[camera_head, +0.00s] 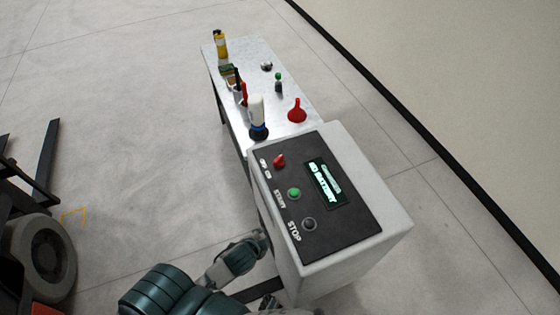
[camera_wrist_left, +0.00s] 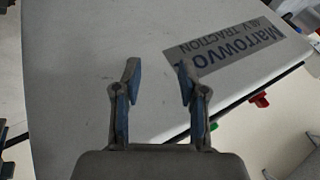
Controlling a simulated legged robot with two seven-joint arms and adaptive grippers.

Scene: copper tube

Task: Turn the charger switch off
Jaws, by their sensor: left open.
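The charger (camera_head: 375,240) is a pale box with a dark sloping panel on top. Its red switch (camera_head: 279,160) sits at the panel's far left corner, beside small lettering. The green start button (camera_head: 293,194) and dark stop button (camera_head: 309,224) are nearer. My left arm comes up from the bottom to the charger's left side. In the left wrist view my left gripper (camera_wrist_left: 157,68) is open and empty, facing the charger's lettered side wall (camera_wrist_left: 80,90). The red switch (camera_wrist_left: 260,100) also shows there, right of the fingers and apart from them. My right gripper is not in view.
A lit display (camera_head: 325,182) is on the panel. Behind the charger, a metal table (camera_head: 250,55) holds a red funnel (camera_head: 297,112), a white bottle (camera_head: 257,113) and other small items. A wheeled vehicle (camera_head: 40,250) with forks stands at left. The floor between is clear.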

